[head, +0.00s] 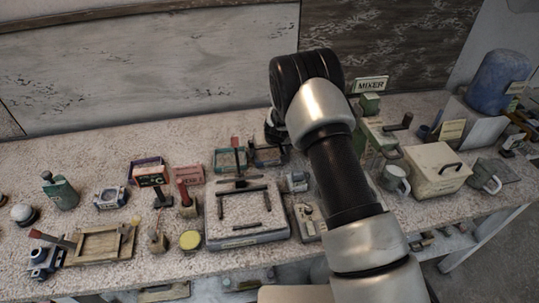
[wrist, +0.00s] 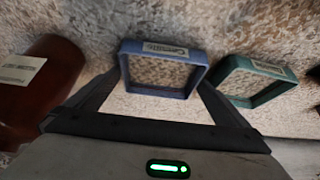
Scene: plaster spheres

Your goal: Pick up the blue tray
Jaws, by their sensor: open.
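The blue tray (wrist: 163,92) shows in the wrist view as a shallow, open rectangular frame with a pale label on its far wall. Speckled surface shows through its middle. My gripper (wrist: 160,82) is open and empty, its dark fingers reaching toward the tray's left and right sides. I cannot tell whether they touch it. In the head view my arm hides most of the gripper, and I cannot surely pick out the blue tray there.
In the wrist view a green tray (wrist: 283,72) lies close right of the blue one, and a brown-red labelled cylinder (wrist: 38,85) stands left. In the head view the speckled bench (head: 100,138) is crowded; a beige box (head: 437,170) stands right of my arm.

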